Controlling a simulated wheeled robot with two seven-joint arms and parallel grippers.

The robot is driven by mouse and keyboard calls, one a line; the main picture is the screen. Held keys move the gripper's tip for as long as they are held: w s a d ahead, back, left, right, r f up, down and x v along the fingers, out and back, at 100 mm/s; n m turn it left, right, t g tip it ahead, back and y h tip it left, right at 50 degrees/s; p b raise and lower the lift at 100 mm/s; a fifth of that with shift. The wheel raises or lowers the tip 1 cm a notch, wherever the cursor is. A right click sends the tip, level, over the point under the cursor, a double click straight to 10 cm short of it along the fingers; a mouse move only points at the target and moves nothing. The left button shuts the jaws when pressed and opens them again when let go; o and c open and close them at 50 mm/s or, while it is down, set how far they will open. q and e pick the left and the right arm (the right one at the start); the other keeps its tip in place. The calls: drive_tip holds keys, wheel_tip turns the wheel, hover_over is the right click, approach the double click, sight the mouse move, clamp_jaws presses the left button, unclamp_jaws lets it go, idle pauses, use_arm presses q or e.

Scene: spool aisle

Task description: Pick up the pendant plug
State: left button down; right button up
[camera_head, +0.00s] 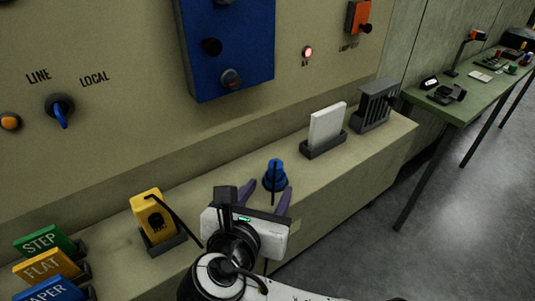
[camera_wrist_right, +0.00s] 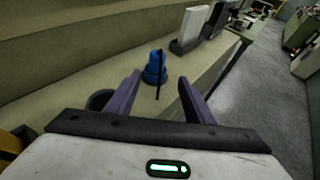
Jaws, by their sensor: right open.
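The pendant plug appears to be the blue stepped piece (camera_head: 275,174) standing upright on the beige ledge (camera_head: 375,145). A thin dark strip runs down its front. It also shows in the right wrist view (camera_wrist_right: 154,68), just beyond the fingertips. My right gripper (camera_head: 269,187) is open, with its two purple fingers spread to either side of the plug's near side. In the right wrist view the gripper (camera_wrist_right: 160,80) has nothing between its fingers. I cannot tell whether a finger touches the plug. My left gripper is not in view.
A white slab in a dark holder (camera_head: 323,148) and a dark slotted rack (camera_head: 376,106) stand further right. A yellow piece (camera_head: 147,205) stands left. A dark ring (camera_wrist_right: 98,100) lies by the left finger. The control panel (camera_head: 130,60) rises behind. A green table (camera_head: 470,97) stands far right.

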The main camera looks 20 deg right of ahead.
sight(274, 171)
drive_tip(key=x, duration=0.3)
drive_tip(key=shift+w+a, duration=0.2)
drive_tip(key=shift+w, duration=0.15)
drive_tip(key=shift+w+d+f, duration=0.1)
drive_tip(key=shift+w+d, duration=0.25)
drive_tip(key=shift+w, duration=0.05)
drive_tip(key=x, duration=0.4)
drive_tip(key=shift+w+d+r, duration=0.15)
drive_tip(key=shift+w+r, duration=0.2)
drive_tip(key=shift+w+d+f, duration=0.15)
drive_tip(key=shift+w, duration=0.25)
drive_tip(key=c, duration=1)
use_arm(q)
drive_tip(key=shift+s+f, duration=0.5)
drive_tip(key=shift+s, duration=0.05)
use_arm(e)
drive_tip(key=shift+c, duration=0.7)
